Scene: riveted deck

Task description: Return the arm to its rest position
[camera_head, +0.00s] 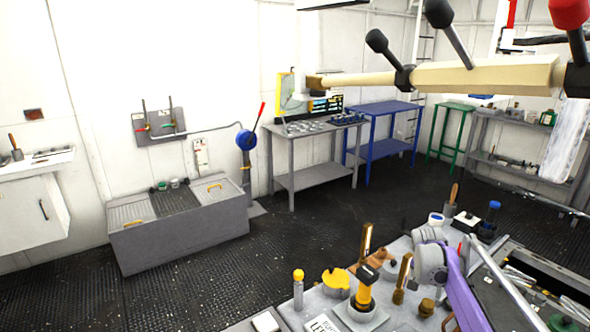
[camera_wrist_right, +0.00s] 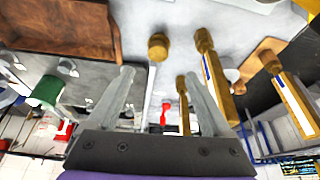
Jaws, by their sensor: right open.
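My right gripper (camera_wrist_right: 158,80) is open in the right wrist view, its two grey fingers spread apart with nothing held between them. My left gripper is not in view.
A pale wooden bar (camera_head: 480,76) with black knobs crosses the upper right. Dark floor (camera_head: 190,290) is free at left.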

